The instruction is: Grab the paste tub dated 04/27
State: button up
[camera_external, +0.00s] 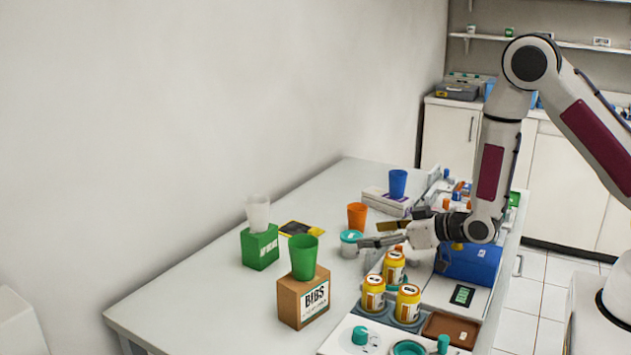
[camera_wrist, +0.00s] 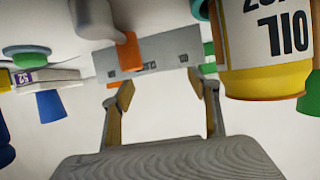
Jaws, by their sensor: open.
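Three yellow tubs with pale labels stand grouped in the external view: a rear tub (camera_external: 393,268), a front-left tub (camera_external: 373,293) and a front-right tub (camera_external: 408,303). Their dates are too small to read there. In the wrist view, a yellow tub (camera_wrist: 268,60) is at the upper right, cut off by the frame. Its label has large dark characters, partly out of view, so I cannot read a full date. My gripper (camera_external: 373,233) is open and empty, above and behind the tubs, fingers pointing left. Its fingers also show in the wrist view (camera_wrist: 161,92), apart from that tub.
A teal-lidded jar (camera_external: 350,242) and an orange cup (camera_external: 357,216) are near my fingertips. A blue cup (camera_external: 397,183) stands on boxes behind. A green cup (camera_external: 303,257) tops a brown box (camera_external: 303,298). A blue bin (camera_external: 468,263) is right.

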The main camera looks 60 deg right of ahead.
aim_at(355, 236)
jog(key=shift+w, duration=0.1)
dwell(0.3)
jog(key=shift+x, duration=2.95)
jog(key=c, duration=1.2)
